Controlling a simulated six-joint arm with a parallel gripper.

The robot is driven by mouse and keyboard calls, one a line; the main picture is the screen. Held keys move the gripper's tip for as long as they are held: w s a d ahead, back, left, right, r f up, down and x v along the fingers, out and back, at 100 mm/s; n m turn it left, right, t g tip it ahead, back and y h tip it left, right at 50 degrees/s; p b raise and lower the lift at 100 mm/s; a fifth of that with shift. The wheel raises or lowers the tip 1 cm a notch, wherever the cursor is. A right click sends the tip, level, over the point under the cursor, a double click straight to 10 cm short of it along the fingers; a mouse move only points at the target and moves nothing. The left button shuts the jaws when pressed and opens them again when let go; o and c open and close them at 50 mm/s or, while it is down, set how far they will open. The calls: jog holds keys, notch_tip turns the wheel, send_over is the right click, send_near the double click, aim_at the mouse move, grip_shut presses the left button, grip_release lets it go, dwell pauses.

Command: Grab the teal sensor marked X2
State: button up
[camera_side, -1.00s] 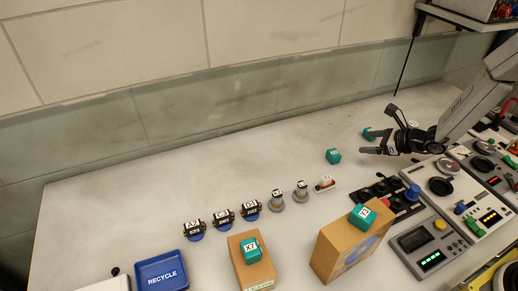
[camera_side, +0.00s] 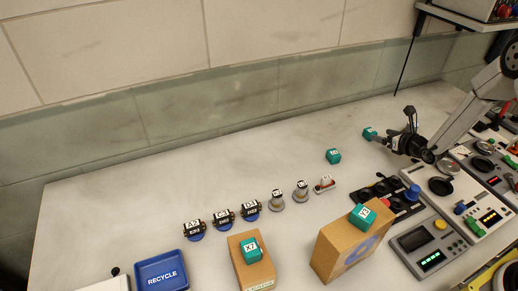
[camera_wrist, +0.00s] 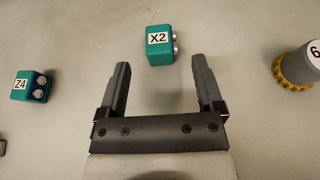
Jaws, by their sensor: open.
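The teal sensor marked X2 (camera_wrist: 159,46) lies on the bench in the wrist view, just beyond the fingertips and roughly centred between them. A teal block beside my gripper in the side view (camera_side: 369,133) appears to be the same sensor; its label is not readable there. My gripper (camera_wrist: 161,63) is open, with nothing between its fingers. In the side view my gripper (camera_side: 393,127) is low over the right part of the bench, close to that block. Whether a finger touches it I cannot tell.
Another teal sensor, Z4 (camera_wrist: 29,86), lies to the left in the wrist view. A grey cylinder with a yellow knurled base (camera_wrist: 297,70) stands at the right. Cardboard boxes (camera_side: 335,255) carrying teal blocks and control panels (camera_side: 425,250) fill the front right. The back of the bench is clear.

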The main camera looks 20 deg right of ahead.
aim_at(373, 132)
jog(key=shift+w+a+f, duration=0.1)
jog(key=shift+w+f, duration=0.1)
jog(key=shift+w, duration=0.3)
jog(key=shift+x, duration=2.65)
jog(key=shift+s+f, duration=0.1)
grip_shut()
